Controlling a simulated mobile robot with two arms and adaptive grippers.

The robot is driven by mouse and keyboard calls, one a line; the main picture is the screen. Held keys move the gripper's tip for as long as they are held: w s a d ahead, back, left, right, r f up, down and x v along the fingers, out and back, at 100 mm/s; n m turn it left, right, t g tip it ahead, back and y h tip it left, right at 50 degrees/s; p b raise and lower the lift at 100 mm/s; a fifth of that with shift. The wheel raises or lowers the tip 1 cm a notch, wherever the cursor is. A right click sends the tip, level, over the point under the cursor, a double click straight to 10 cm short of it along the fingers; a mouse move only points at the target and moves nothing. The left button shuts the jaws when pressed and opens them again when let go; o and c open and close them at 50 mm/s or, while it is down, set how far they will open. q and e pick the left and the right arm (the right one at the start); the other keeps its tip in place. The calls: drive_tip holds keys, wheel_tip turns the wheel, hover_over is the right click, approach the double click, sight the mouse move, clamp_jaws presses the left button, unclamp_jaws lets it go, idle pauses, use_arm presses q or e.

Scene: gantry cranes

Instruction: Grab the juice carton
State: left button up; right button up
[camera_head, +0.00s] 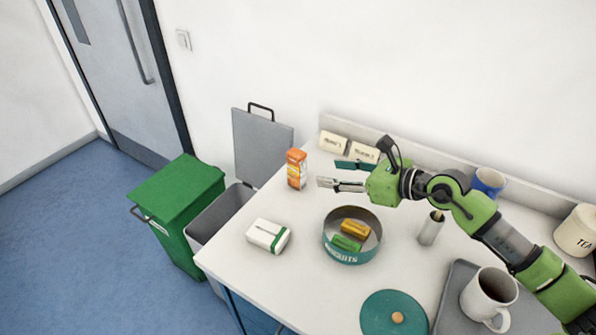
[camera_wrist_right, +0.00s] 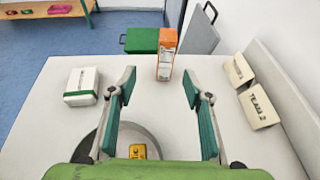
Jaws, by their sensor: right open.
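The juice carton (camera_head: 296,169) is an orange and white box standing upright near the far left part of the table. In the right wrist view the carton (camera_wrist_right: 166,54) stands ahead of my gripper, between the lines of the two fingers and beyond their tips. My right gripper (camera_head: 334,175) is open and empty, just right of the carton and apart from it. Its two teal-padded fingers also show in the right wrist view (camera_wrist_right: 160,86). My left gripper is not in view.
A round biscuit tin (camera_head: 349,257) with small bars inside sits below my right gripper. A white and green box (camera_head: 267,236) lies left of it. Two label cards (camera_head: 333,142) stand by the wall. A green bin (camera_head: 178,200) stands beyond the table's left edge.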

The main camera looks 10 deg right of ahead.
sight(304, 168)
drive_tip(key=p+x, duration=0.2)
drive_tip(key=x, duration=0.7)
drive_tip(key=shift+d+f, duration=0.15)
drive_tip(key=shift+d, duration=0.1)
drive_tip(key=shift+w+a+f, duration=0.15)
drive_tip(key=shift+w, duration=0.25)
drive_tip(key=shift+w+a+f, duration=0.15)
drive_tip(key=shift+w, duration=0.2)
drive_tip(key=p+x, duration=0.1)
drive_tip(key=x, duration=0.3)
drive_tip(key=shift+w+d+f, duration=0.1)
drive_tip(key=shift+d+f, duration=0.05)
clamp_jaws()
